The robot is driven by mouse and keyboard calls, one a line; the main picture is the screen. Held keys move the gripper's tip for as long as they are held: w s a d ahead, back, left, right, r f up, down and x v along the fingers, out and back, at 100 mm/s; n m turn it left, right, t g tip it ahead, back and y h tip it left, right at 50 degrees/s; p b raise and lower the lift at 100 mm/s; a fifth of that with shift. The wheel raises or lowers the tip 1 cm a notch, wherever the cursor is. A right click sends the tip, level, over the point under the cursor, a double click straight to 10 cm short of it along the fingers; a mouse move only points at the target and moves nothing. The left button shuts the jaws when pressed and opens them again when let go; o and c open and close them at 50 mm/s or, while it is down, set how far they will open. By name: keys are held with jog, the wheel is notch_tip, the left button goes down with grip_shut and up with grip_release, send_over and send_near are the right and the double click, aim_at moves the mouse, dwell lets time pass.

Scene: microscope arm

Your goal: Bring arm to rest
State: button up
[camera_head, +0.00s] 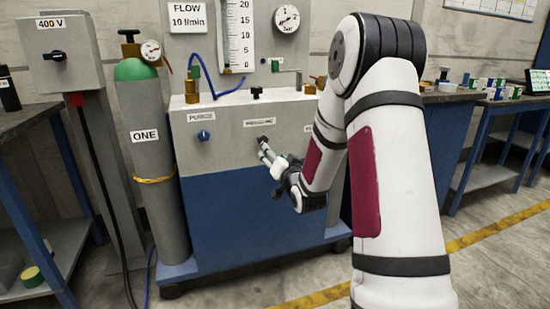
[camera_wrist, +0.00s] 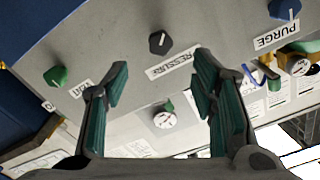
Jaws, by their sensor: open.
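My gripper (camera_head: 264,147) reaches toward the front panel of a grey and blue cabinet (camera_head: 225,220), close to the middle label. In the wrist view my gripper (camera_wrist: 161,64) is open, its two green-padded fingers apart with nothing held between them. A black knob (camera_wrist: 160,42) by the PRESSURE label lies just beyond the fingertips, not gripped. A green knob (camera_wrist: 57,76) is to its left and a blue knob (camera_wrist: 285,9) by the upside-down PURGE label to its right. The blue knob also shows in the head view (camera_head: 204,135). My arm is stretched out, hiding the panel's right part.
A grey gas cylinder (camera_head: 148,165) marked ONE stands left of the cabinet, beside a 400 V switch box (camera_head: 57,52). Workbenches are at the far left and right (camera_head: 497,97). Fittings and blue tubing (camera_head: 213,85) sit on top. Floor at right is clear.

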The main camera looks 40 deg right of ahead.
jog(key=shift+s, duration=0.2)
dwell(0.4)
jog(key=s+a+r+n+g+y, duration=0.35)
jog(key=s+a+g, duration=0.45)
jog(key=s+a, duration=0.6)
jog(key=s+a+n+g+y, duration=0.1)
jog(key=s+a+n+g, duration=0.35)
jog(key=s, duration=1.25)
jog(key=s+a+n+g+y, duration=0.1)
jog(key=s+a+g, duration=0.6)
jog(key=s, duration=1)
notch_tip(320, 180, up, 37)
jog(key=a+t+p, duration=0.1)
jog(key=t+p, duration=0.5)
jog(key=p, duration=2.8)
jog(key=shift+w+f+p, duration=0.2)
jog(key=shift+p, duration=0.15)
jog(key=shift+a+h, duration=0.1)
jog(key=shift+h, duration=0.15)
